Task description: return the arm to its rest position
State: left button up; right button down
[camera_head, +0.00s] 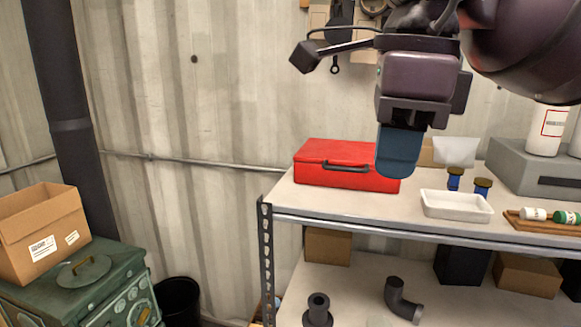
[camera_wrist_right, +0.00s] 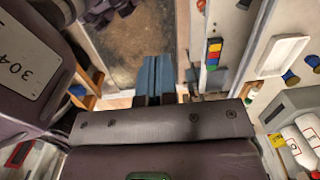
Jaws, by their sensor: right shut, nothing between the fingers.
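My right gripper (camera_head: 398,155) hangs in the upper middle right of the head view, fingers pointing down. Its blue fingers are together with nothing between them, and they also show together in the wrist view (camera_wrist_right: 155,78). My right arm comes in from the upper right. The fingers overlap the right end of a closed red toolbox (camera_head: 322,165) in the picture; I cannot tell how far apart they are in depth. My left gripper is not in view.
The shelf's top (camera_head: 310,205) holds a white tray (camera_head: 456,205), blue jars with dark lids (camera_head: 454,180), a wooden tray with small bottles, and a grey case (camera_head: 510,170). Pipe fittings (camera_head: 318,310) and boxes stand below. At left, a cardboard box (camera_head: 40,235) sits on a green machine (camera_head: 90,285).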

jog(key=a+f+m+g+y, duration=0.2)
jog(key=a+f+g+y, duration=0.75)
jog(key=y, duration=0.35)
jog(key=w+d+f+m+t+y, duration=0.45)
jog(key=f+m+t, duration=0.25)
jog(key=m+t, duration=0.5)
jog(key=w+d+f+m+t+y, duration=0.3)
jog(key=w+d+f+m+t, duration=0.3)
jog(key=m+t, duration=0.6)
jog(key=s+d+f+m+t+h, duration=0.1)
jog(key=d+f+m+t+h, duration=0.45)
jog(key=f+m+h, duration=0.9)
jog(key=s+d+f+m+g+h, duration=0.3)
jog(key=s+f, duration=0.5)
jog(key=f, duration=0.3)
jog(key=s+d+f+m+g+h, duration=0.3)
jog(key=s+d+f+m+g, duration=0.3)
jog(key=f, duration=0.5)
jog(key=s+d, duration=0.2)
jog(key=s, duration=0.1)
jog(key=shift+f+m+h, duration=0.3)
jog(key=shift+m, duration=0.05)
